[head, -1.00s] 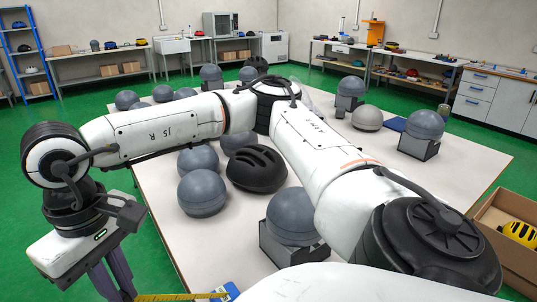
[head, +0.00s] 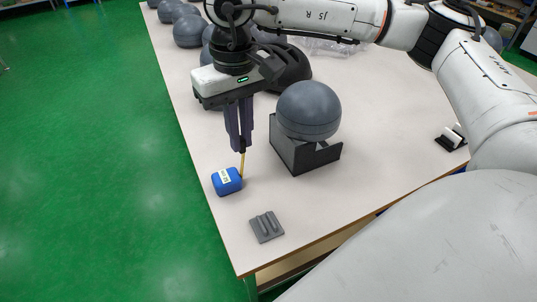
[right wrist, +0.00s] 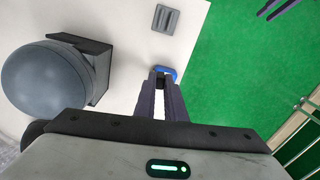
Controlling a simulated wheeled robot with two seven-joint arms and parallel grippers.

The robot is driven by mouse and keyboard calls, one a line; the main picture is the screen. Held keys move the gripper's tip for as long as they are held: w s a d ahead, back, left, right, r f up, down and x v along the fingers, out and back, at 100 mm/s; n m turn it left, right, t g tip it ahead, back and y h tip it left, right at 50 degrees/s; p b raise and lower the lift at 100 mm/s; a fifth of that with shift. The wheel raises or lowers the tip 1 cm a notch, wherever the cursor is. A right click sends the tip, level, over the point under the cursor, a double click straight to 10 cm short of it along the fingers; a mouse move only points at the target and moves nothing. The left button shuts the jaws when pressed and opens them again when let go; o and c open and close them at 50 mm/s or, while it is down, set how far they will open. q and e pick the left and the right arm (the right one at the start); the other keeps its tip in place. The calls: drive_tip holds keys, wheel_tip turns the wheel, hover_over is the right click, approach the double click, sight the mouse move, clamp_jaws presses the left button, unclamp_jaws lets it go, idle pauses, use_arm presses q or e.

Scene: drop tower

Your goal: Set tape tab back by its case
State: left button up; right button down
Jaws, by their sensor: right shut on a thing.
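A small blue tape case (head: 227,181) with a white label sits on the table near its left edge. It is partly hidden behind my right fingertips in the right wrist view (right wrist: 166,72). A narrow yellow tape (head: 242,166) runs from beside the case up to my right gripper (head: 241,149). That gripper points down, its fingers shut on the tape's end a little above the case. The tab itself is hidden between the fingertips. Two separated dark purple fingers, my left gripper (right wrist: 263,17), show at the top right of the right wrist view, over the floor and empty.
A grey ball (head: 308,108) in a dark bracket (head: 296,158) stands just right of the case. A grey ridged block (head: 266,227) lies in front, near the table edge. A black helmet (head: 290,72) stands behind. Bare table (head: 385,120) lies to the right.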

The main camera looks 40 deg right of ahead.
drive_tip(key=shift+m, duration=0.7)
drive_tip(key=w+d+f+b, duration=0.1)
drive_tip(key=d+f, duration=0.1)
drive_tip(key=f, duration=0.3)
drive_tip(key=w+d+f+b, duration=0.2)
drive_tip(key=f, duration=0.4)
drive_tip(key=w+d+f+b, duration=0.1)
drive_tip(key=d+f, duration=0.1)
drive_tip(key=f, duration=0.3)
drive_tip(key=shift+w+d+f, duration=0.1)
drive_tip(key=shift+w+f, duration=0.05)
drive_tip(key=shift+f, duration=0.15)
drive_tip(key=shift+f+b, duration=0.15)
drive_tip(key=shift+b, duration=0.2)
drive_tip(key=c, duration=1.8)
unclamp_jaws()
